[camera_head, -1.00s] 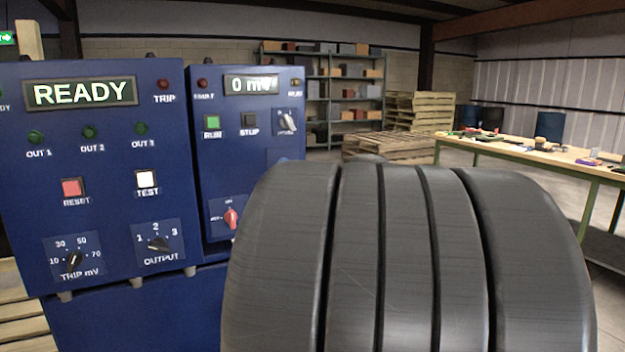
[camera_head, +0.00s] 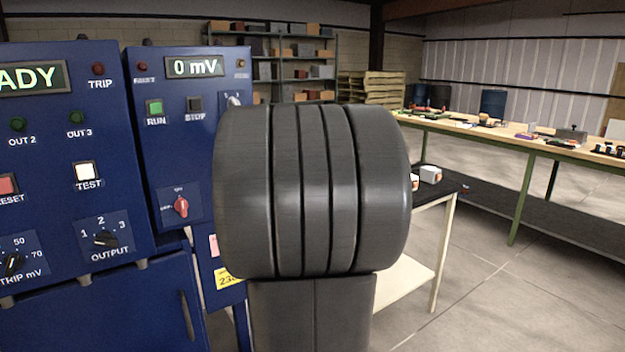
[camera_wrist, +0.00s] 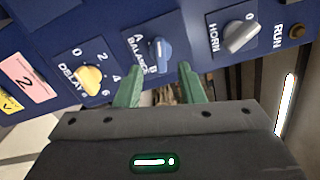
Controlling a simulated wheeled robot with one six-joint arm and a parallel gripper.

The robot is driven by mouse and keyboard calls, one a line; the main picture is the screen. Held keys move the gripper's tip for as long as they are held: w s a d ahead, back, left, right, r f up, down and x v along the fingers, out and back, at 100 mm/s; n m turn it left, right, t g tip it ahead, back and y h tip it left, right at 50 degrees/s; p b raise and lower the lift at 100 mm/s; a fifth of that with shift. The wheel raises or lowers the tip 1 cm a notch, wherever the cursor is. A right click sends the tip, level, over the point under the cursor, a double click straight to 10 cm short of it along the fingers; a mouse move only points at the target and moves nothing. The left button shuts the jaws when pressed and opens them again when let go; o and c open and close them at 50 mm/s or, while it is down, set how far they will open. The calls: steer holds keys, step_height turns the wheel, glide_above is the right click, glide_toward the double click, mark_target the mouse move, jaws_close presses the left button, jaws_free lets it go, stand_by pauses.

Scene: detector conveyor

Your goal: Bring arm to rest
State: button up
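My arm (camera_head: 312,190) shows as a large dark grey ribbed link in the middle of the head view, in front of the blue control cabinet (camera_head: 165,255). It hides my gripper there. In the wrist view my gripper (camera_wrist: 160,68) has two green fingers spread apart, with nothing between them. The blue A/B balance knob (camera_wrist: 160,55) lies just beyond the fingertips, with a visible gap on each side. The yellow delay knob (camera_wrist: 88,78) is to the left of the fingers and the grey horn knob (camera_wrist: 241,36) to the right.
A small black-topped table (camera_head: 450,187) with little boxes stands right of my arm. A long workbench (camera_head: 480,130) with tools is farther right. Shelves (camera_head: 285,75) and stacked pallets (camera_head: 370,88) stand behind. Open concrete floor lies at lower right.

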steer(key=x, duration=0.5)
steer(key=shift+w+a+p, duration=0.1)
steer(key=shift+w+p, duration=0.05)
steer(key=shift+p, duration=0.2)
